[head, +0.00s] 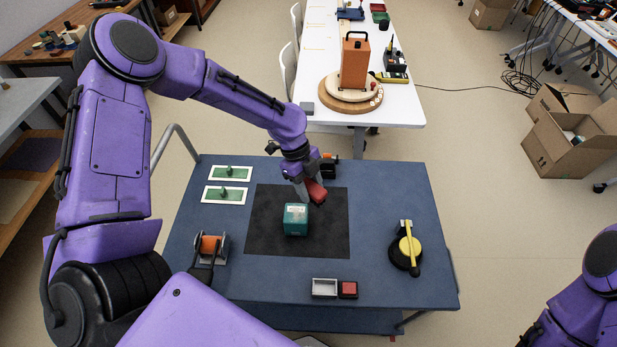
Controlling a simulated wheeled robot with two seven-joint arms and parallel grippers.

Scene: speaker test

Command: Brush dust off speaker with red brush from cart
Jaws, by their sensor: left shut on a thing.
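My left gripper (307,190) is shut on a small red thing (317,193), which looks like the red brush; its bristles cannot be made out. It is held above the black mat on the blue-topped cart (385,190), just behind a teal box (295,219) with a pale label. Whether it touches the box, I cannot tell. An orange box with a black handle (355,62), which looks like the speaker, stands upright on a round wooden turntable (338,100) on the white table, well beyond the gripper. My right gripper is out of view; only part of that arm shows at lower right.
The cart also bears two green-and-white plates (227,173), an orange spool (210,243), a yellow-and-black tool (407,250) and a small grey tray (324,288) beside a red block (348,289). The white table (400,110) stands behind. Open cardboard boxes (565,135) are on the floor at right.

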